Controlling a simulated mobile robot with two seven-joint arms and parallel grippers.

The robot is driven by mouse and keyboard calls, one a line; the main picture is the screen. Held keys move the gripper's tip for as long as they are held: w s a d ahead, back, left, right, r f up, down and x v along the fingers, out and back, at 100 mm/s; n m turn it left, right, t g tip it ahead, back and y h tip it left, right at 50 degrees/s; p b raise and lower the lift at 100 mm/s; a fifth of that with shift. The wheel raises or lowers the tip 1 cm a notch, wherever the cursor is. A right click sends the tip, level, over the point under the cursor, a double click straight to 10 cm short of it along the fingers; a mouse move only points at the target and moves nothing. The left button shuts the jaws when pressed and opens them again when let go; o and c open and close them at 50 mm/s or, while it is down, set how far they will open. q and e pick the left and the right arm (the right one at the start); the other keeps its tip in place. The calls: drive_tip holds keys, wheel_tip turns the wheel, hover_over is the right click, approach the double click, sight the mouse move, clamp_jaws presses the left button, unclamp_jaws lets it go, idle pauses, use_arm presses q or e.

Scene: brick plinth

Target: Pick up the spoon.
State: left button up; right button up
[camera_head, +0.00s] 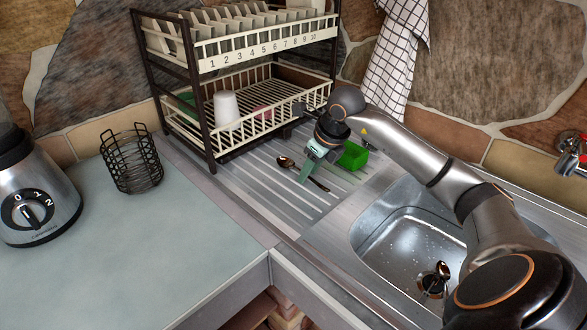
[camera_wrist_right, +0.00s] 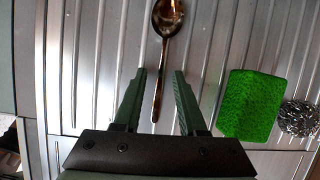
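A dark metal spoon (camera_head: 286,162) lies on the ribbed drainboard left of the sink. In the right wrist view the spoon (camera_wrist_right: 166,20) has its bowl at the top, and its handle runs down between my fingers. My right gripper (camera_head: 306,172) is open above the handle; in the wrist view its two green fingers (camera_wrist_right: 160,73) lie either side of the handle with gaps. I cannot tell the exact height of the fingertips over the board. A second spoon (camera_head: 443,270) lies in the sink. My left gripper is not in view.
A green sponge (camera_head: 352,156) and a steel scourer (camera_wrist_right: 298,118) sit close beside the right gripper. A dish rack (camera_head: 270,45) with plates and a white cup (camera_head: 226,108) stands behind. The sink (camera_head: 368,235), a wire basket (camera_head: 131,160) and a blender (camera_head: 30,200) are nearby.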

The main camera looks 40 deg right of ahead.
clamp_jaws()
idle(0.6)
